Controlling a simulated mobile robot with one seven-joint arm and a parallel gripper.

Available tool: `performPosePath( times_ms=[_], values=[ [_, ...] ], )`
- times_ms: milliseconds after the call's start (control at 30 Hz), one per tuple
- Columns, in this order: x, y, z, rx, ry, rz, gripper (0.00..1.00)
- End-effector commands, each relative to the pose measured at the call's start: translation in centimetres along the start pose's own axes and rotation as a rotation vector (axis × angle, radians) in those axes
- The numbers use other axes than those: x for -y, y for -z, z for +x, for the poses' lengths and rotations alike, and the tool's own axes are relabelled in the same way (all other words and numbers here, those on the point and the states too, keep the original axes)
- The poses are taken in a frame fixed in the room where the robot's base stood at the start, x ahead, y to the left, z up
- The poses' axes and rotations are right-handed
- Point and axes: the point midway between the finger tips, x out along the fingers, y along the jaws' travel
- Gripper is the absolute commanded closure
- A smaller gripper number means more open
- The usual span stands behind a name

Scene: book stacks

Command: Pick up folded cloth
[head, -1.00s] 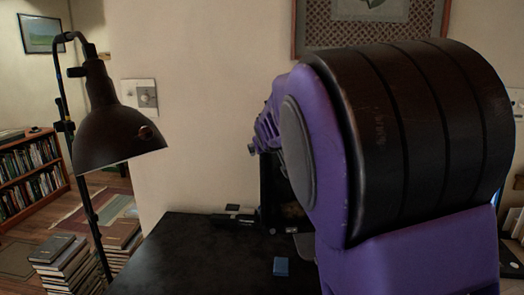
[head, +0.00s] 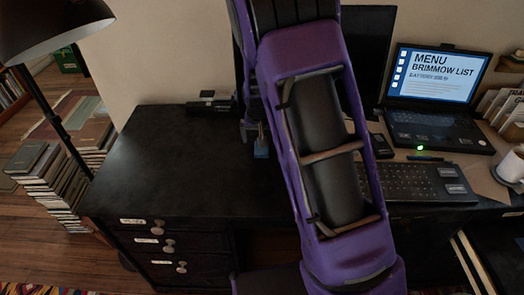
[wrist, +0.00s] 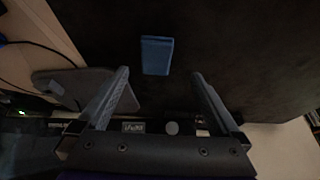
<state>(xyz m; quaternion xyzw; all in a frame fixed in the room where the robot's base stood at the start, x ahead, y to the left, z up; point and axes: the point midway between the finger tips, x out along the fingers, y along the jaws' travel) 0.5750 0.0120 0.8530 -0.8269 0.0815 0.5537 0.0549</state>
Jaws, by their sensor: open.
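The folded cloth is a small blue block-like bundle (wrist: 157,55) on the dark desk top in the wrist view. My gripper (wrist: 160,76) is open and empty. Its two blue-grey fingers are spread to either side of the cloth's line, and the cloth lies just beyond the fingertips, roughly centred between them. In the head view my purple arm reaches over the desk and hides much of its middle. A small bluish patch shows at the arm's left edge there; I cannot tell whether it is cloth or finger.
The black desk (head: 165,165) is clear on its left. A small dark device (head: 212,103) sits at its back edge. To the right are a laptop (head: 435,95), a keyboard (head: 405,182) and a white mug (head: 510,165). A lamp (head: 50,30) and book stacks (head: 50,180) stand left.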

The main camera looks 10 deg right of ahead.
Motion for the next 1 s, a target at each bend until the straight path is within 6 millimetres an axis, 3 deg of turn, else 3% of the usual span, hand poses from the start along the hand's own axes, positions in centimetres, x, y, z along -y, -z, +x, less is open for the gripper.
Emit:
performPosePath(
  times_ms=[233,533,833,1000],
  values=[
    [-0.2,0.0,1.9,0.0,-0.001,0.0,0.0],
    [-0.7,0.1,6.0,-0.001,-0.001,0.0,0.0],
    [-0.7,0.1,6.4,-0.002,0.0,-0.001,0.0],
    [-0.7,0.1,6.4,-0.002,0.0,-0.001,0.29]
  ],
)
